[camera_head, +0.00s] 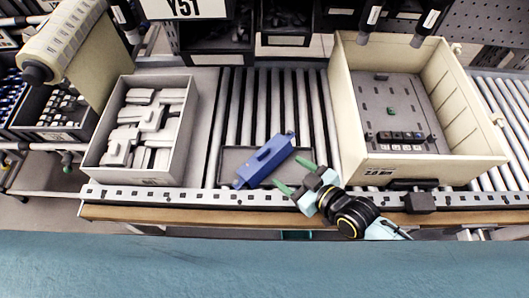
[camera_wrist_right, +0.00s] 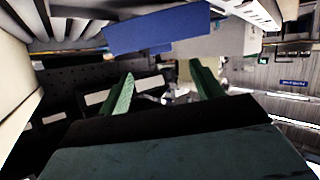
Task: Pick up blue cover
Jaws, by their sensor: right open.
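The blue cover (camera_head: 264,161) is a long blue piece lying tilted on a dark flat tray (camera_head: 232,158) on the roller conveyor. In the right wrist view the blue cover (camera_wrist_right: 158,28) shows across the top, beyond the fingertips. My right gripper (camera_head: 295,178) comes in from the lower right, just right of and nearer than the cover. Its green fingers are apart, with nothing visible between them; they also show in the right wrist view (camera_wrist_right: 162,85). My left gripper is not in view.
A grey bin (camera_head: 183,142) full of pale parts stands left of the tray. A large cream box (camera_head: 430,160) with small items inside stands to the right. A perforated rail (camera_head: 160,195) runs along the front. Dark bins (camera_head: 287,40) stand behind.

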